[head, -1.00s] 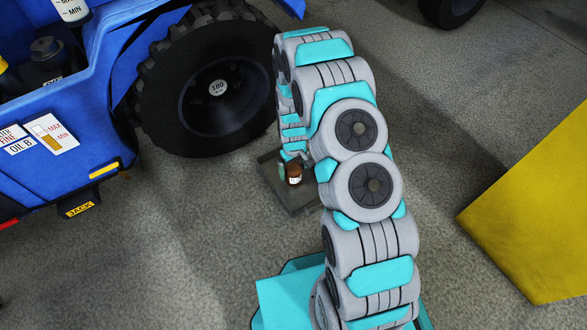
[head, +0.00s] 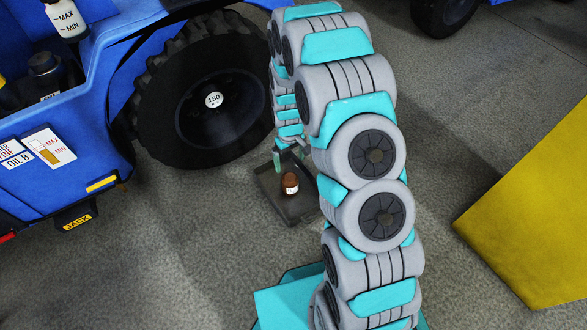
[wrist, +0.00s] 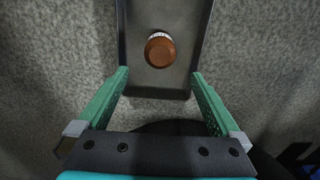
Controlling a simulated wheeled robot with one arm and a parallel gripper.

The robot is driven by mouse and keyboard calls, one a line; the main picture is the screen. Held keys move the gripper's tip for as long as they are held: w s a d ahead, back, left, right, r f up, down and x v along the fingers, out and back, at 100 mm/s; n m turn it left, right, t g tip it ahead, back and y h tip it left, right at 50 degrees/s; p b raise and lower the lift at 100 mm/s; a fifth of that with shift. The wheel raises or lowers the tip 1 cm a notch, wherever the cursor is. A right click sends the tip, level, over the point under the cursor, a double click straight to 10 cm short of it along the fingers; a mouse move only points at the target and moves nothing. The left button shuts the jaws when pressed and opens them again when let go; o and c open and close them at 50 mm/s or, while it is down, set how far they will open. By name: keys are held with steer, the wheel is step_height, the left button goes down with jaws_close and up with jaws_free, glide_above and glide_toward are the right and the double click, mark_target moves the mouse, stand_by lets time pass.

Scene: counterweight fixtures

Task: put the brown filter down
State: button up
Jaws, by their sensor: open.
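The brown filter (head: 290,184) is a small brown cylinder with a white label band. It stands in a shallow dark tray (head: 300,212) on the floor. In the wrist view the filter (wrist: 160,50) is seen from above, inside the tray (wrist: 160,92), with nothing gripping it. My gripper (wrist: 160,76) is open, its two green fingers spread wide and empty, apart from the filter. In the head view my gripper (head: 288,156) is above the back part of the tray, partly hidden by my arm.
A blue vehicle (head: 60,130) with a large black wheel (head: 213,98) stands just behind and left of the tray. A yellow block (head: 530,210) is at the right. Bare grey floor (head: 150,270) lies in front and to the left.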

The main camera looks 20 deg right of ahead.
steer(key=s+r+m, duration=0.1)
steer(key=s+r, duration=0.2)
steer(key=r, duration=0.3)
steer(key=s+r, duration=0.3)
steer(key=r, duration=0.4)
steer(key=s+r+m+g, duration=0.1)
steer(key=s+r, duration=0.8)
steer(key=s, duration=0.5)
steer(key=s+r+m, duration=0.1)
steer(key=s+r, duration=0.8)
steer(key=s, duration=0.6)
steer(key=shift+r+m+g, duration=0.3)
steer(key=shift+g, duration=0.1)
steer(key=shift+s, duration=0.1)
